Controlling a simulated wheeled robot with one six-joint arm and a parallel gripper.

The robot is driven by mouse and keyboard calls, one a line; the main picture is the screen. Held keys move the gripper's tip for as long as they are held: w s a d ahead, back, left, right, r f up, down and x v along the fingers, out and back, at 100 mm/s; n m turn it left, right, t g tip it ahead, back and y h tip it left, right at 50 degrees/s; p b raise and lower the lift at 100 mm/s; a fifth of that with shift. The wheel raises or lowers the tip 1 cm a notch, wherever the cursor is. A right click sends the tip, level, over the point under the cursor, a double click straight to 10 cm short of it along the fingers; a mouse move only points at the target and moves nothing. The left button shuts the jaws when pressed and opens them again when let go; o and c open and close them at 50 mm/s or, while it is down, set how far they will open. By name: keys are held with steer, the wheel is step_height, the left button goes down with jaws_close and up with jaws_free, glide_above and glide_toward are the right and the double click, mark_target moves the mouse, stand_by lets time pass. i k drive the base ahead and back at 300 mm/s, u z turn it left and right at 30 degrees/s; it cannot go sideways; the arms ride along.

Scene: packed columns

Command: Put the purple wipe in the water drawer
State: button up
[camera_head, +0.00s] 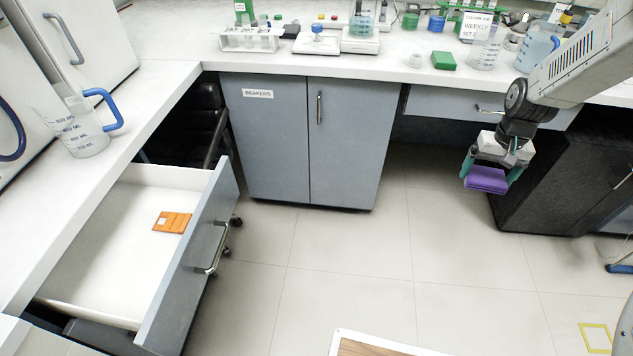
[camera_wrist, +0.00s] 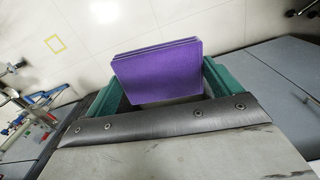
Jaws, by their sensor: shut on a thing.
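The purple wipe (camera_head: 486,180) is a folded flat pad held between the green fingers of my gripper (camera_head: 490,172), at the right of the head view, above the floor. In the wrist view the purple wipe (camera_wrist: 158,72) sits between the two green fingers of my gripper (camera_wrist: 158,85). An open drawer (camera_head: 195,262) with a grey front and white inside is at the left of the head view, far from my gripper. An orange packet (camera_head: 172,222) lies inside it. I cannot read a label on this drawer.
A cabinet labelled BEAKERS (camera_head: 265,140) stands between the drawer and my gripper, its doors shut. A jug with a blue handle (camera_head: 82,128) stands on the left counter. A dark chair (camera_head: 203,115) is behind the open drawer. The middle floor (camera_head: 350,250) is clear.

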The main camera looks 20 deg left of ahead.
mark_target(169, 251)
steer(key=u, duration=0.8)
steer(key=i, duration=0.8)
steer(key=u, duration=0.85)
